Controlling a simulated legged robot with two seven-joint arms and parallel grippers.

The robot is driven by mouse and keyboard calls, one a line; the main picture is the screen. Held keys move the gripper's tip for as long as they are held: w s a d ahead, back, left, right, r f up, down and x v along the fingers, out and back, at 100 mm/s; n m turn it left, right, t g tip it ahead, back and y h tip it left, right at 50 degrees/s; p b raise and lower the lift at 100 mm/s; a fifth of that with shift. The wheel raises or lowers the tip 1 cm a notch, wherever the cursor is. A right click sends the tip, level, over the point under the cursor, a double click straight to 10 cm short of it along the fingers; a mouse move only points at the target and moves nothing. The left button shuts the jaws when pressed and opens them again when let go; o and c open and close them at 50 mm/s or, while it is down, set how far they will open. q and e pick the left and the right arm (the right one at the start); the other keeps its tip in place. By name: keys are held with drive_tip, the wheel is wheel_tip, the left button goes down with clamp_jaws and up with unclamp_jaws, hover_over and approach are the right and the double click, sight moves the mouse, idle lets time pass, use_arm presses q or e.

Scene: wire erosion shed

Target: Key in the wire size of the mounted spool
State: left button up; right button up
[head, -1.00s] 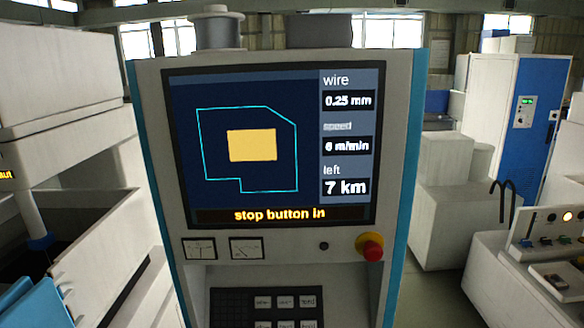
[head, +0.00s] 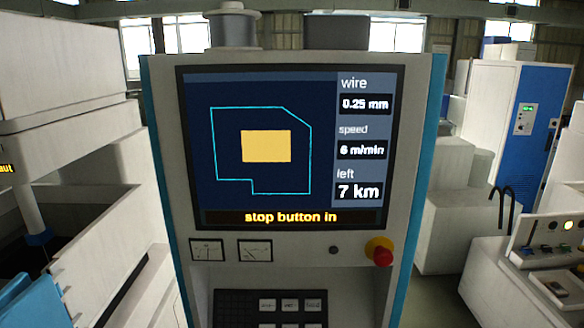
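The control console (head: 424,150) stands upright in front of me. Its screen (head: 225,90) shows a cyan outline around a yellow block. The wire field (head: 366,104) reads 0.25 mm, the speed field 6 m/min and the left field 7 km. The bottom line (head: 291,217) reads "stop button in". A red stop button (head: 382,256) on a yellow base sits below the screen at the right. A dark keypad (head: 240,306) shows at the bottom edge, mostly cut off. A spool (head: 234,30) stands on top of the console; its label is not readable. Neither gripper is in view.
Two small gauges (head: 255,250) sit under the screen. A white machine with an open tub (head: 105,245) stands at the left. A blue and white cabinet (head: 538,130) and a bench with switches (head: 545,245) stand at the right. Some floor shows right of the console.

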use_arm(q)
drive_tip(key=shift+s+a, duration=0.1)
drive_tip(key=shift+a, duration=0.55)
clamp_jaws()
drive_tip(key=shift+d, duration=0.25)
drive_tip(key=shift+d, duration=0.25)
